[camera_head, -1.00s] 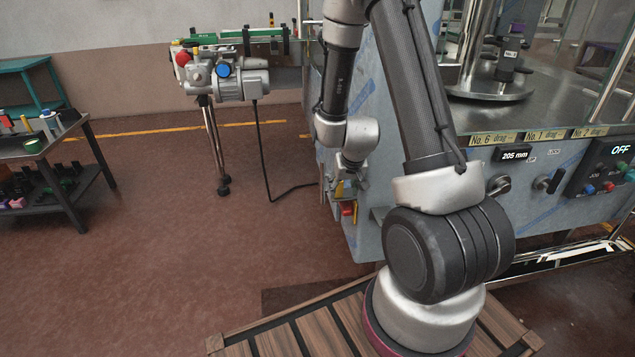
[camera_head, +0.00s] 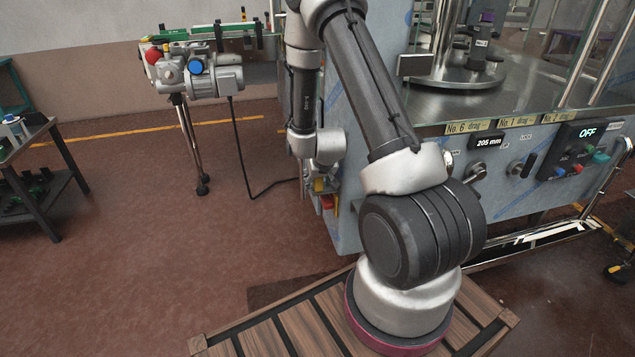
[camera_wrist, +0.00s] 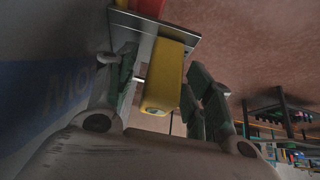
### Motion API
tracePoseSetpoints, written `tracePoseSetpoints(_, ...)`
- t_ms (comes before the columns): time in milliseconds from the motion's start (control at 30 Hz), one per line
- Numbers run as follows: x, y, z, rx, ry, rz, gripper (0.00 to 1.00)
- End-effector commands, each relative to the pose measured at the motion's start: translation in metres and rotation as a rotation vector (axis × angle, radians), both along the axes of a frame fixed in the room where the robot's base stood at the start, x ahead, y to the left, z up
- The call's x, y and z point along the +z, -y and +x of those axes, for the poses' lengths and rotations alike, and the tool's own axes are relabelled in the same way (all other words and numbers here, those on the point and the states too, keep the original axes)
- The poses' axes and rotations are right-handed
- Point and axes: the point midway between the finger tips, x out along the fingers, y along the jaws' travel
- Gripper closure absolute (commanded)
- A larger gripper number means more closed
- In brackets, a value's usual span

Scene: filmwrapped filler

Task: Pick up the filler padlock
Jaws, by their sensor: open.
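A yellow block-shaped body (camera_wrist: 165,72) with a small round mark at its end, which looks like the padlock, sits beside a grey metal plate (camera_wrist: 181,35) in the wrist view. My gripper (camera_wrist: 160,84) is open, with one finger on each side of the yellow body; I cannot tell whether either touches it. A red part (camera_wrist: 137,44) lies beyond, by the plate. In the head view my gripper (camera_head: 322,176) is at the left end of the machine's front, by small yellow and red parts (camera_head: 327,202). My wrist hides much there.
The filler machine (camera_head: 400,190) stands close on the right, with a control panel (camera_head: 572,152). A motor unit on legs (camera_head: 195,75) stands behind left, its black cable (camera_head: 240,160) trailing on the floor. A dark bench (camera_head: 40,160) is at far left. Floor between is clear.

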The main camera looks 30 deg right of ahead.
Motion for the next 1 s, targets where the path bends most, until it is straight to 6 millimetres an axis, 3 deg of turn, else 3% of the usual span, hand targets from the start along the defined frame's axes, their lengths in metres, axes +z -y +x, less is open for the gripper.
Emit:
tracePoseSetpoints(133,0.0,0.0,0.0,0.0,0.0,0.0,0.5)
tracePoseSetpoints(400,0.001,0.0,0.0,0.001,0.0,-0.001,0.99)
tracePoseSetpoints(767,0.005,0.0,0.001,0.001,0.003,-0.001,1.0)
tracePoseSetpoints(1000,0.035,0.0,0.001,0.001,0.006,-0.001,1.0)
